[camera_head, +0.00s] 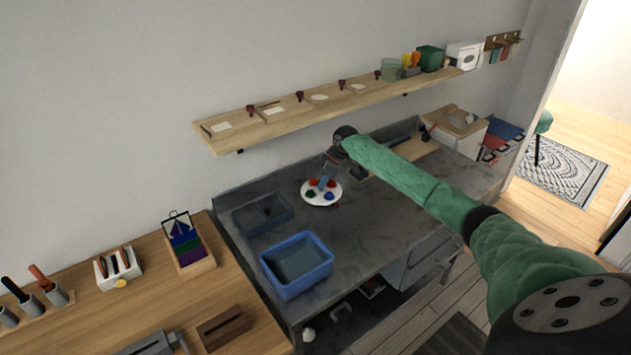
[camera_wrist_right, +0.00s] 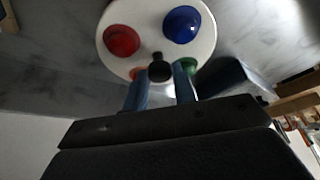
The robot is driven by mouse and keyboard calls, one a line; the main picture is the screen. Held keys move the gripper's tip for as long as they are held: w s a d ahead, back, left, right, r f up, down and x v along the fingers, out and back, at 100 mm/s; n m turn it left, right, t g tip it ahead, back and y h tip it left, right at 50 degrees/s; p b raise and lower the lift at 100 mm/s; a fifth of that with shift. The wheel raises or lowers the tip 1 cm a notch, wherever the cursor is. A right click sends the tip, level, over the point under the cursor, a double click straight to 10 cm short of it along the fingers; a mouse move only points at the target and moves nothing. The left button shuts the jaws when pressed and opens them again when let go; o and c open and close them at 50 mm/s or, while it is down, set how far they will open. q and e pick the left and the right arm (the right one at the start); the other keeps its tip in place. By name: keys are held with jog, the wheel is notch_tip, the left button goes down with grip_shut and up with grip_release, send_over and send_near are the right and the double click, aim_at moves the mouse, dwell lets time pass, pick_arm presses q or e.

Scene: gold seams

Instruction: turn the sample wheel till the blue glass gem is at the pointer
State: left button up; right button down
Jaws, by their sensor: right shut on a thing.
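The sample wheel (camera_head: 319,200) is a white disc on the grey bench, with red, green and blue gems on it. The blue glass gem (camera_head: 328,196) is on the near right part of the disc in the head view. In the wrist view the blue gem (camera_wrist_right: 182,24) is at the upper right of the wheel (camera_wrist_right: 150,14), beside a red gem (camera_wrist_right: 122,40). My right gripper (camera_wrist_right: 159,80) is shut on the black knob (camera_wrist_right: 159,69) standing on the wheel. Its fingers partly hide an orange-red gem and the green gem (camera_wrist_right: 189,65). I cannot make out the pointer. My left gripper is out of view.
A blue bin (camera_head: 297,264) stands in front of the wheel and a dark sunken tray (camera_head: 263,214) lies left of it. A wooden shelf (camera_head: 330,108) runs along the wall above.

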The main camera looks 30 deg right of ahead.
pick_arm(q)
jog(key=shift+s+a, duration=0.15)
pick_arm(e)
jog(key=c, duration=1.1)
grip_release()
jog(key=shift+c, duration=0.2)
jog(key=shift+d+r, duration=0.15)
jog(key=shift+r, duration=0.15)
jog(key=v, duration=0.1)
jog(key=b+v, duration=0.1)
jog(key=v, duration=0.1)
jog(key=b+v, duration=0.1)
jog(key=shift+s+d, duration=0.35)
jog(key=shift+d, duration=0.05)
jog(key=b, duration=0.4)
send_near(331, 190)
jog(key=s+d, duration=0.4)
jog(key=d, duration=0.1)
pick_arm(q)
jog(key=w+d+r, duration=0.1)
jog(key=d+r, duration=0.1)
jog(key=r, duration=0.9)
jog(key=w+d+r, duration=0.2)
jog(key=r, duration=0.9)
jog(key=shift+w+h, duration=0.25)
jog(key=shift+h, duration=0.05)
pick_arm(e)
jog(key=shift+s+d+r, duration=0.1)
jog(key=shift+s+r, duration=0.05)
jog(key=shift+s, duration=0.3)
